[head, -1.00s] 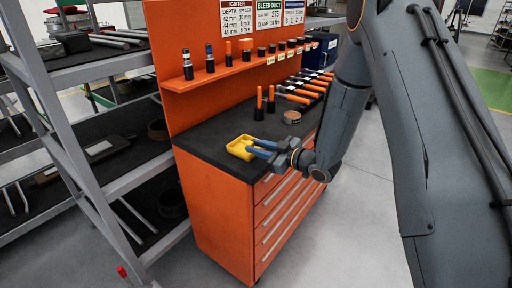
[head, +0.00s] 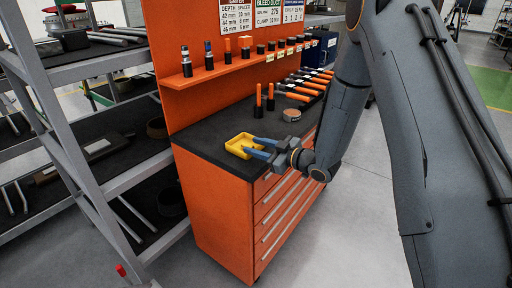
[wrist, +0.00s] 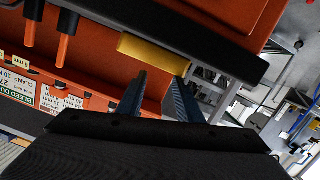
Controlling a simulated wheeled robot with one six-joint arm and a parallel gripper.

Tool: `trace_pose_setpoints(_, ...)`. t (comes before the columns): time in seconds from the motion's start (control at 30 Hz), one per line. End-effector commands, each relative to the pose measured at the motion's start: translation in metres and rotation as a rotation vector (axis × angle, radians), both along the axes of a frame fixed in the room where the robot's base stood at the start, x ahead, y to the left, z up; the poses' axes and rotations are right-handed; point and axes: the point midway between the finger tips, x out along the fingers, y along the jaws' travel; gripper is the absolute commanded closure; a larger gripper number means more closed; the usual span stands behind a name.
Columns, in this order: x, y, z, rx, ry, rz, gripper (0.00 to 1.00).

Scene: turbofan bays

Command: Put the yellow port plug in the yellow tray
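The yellow tray (head: 231,148) sits near the front corner of the dark top of the orange cabinet. In the wrist view its yellow side (wrist: 150,52) shows just beyond the fingertips. My gripper (head: 256,147) reaches in from the right, its blue fingertips at the tray's right side. In the wrist view its two fingers (wrist: 162,80) stand apart with nothing visible between them. A small yellow shape (head: 248,150) shows inside the tray by the fingertips; it may be the yellow port plug, but it is too small to be sure.
Two orange-handled items (head: 264,97) stand on the cabinet top (head: 222,131), with a round tin (head: 291,115) nearby and several orange-handled tools behind. An orange shelf (head: 220,71) carries a row of plugs. A grey rack (head: 85,170) stands close on the left. Floor is clear at right.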

Motion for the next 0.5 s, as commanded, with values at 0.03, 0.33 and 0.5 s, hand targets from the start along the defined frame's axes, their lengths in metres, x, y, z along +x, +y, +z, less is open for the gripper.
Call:
trace_pose_setpoints(0.03,-0.004,0.001,-0.006,-0.006,0.011,0.004,0.61)
trace_pose_setpoints(0.33,-0.012,-0.013,0.009,-0.005,0.011,-0.002,0.61)
trace_pose_setpoints(0.5,-0.035,-0.043,0.015,-0.003,0.008,-0.004,0.61)
